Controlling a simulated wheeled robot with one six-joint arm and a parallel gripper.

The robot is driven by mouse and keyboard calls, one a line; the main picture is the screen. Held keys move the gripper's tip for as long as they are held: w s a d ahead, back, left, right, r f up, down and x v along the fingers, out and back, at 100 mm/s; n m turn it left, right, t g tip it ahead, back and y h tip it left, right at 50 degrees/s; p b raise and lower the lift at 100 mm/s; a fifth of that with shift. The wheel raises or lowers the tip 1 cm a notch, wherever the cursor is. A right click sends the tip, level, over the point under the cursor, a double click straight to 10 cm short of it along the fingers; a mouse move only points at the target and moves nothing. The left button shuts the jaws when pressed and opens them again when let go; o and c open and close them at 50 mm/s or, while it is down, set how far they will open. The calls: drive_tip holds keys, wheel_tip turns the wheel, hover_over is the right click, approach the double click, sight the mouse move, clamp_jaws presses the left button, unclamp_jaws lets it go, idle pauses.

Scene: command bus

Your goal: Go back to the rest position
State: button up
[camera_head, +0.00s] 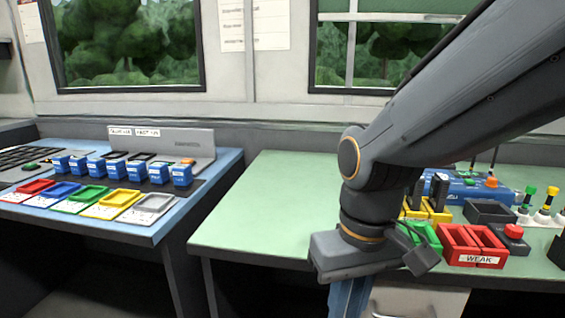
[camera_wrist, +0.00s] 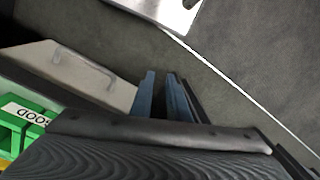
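My gripper (camera_wrist: 161,84) points down, with two blue fingers a narrow gap apart and nothing between them. In the head view my gripper (camera_head: 349,298) hangs in front of the green table's (camera_head: 262,205) front edge, beside a pale drawer front with a handle (camera_head: 405,303). The drawer front (camera_wrist: 78,75) also shows left of the fingers in the wrist view, with dark floor beyond. The fingertips are cut off in the head view.
Red bins (camera_head: 470,262) labelled WEAK, a red button (camera_head: 514,232) and green bins (camera_head: 432,236) stand near my wrist. A blue table (camera_head: 140,232) with coloured trays and blue blocks is at left. The green table's left half is clear.

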drive_tip(key=d+r+m+p, duration=0.3)
drive_tip(key=d+r+p, duration=0.6)
drive_tip(key=p, duration=1)
drive_tip(key=shift+d+r+h+p, duration=0.3)
drive_tip(key=shift+d+r, duration=0.05)
drive_tip(key=shift+r, duration=0.5)
drive_tip(key=shift+s, duration=0.1)
idle(0.9)
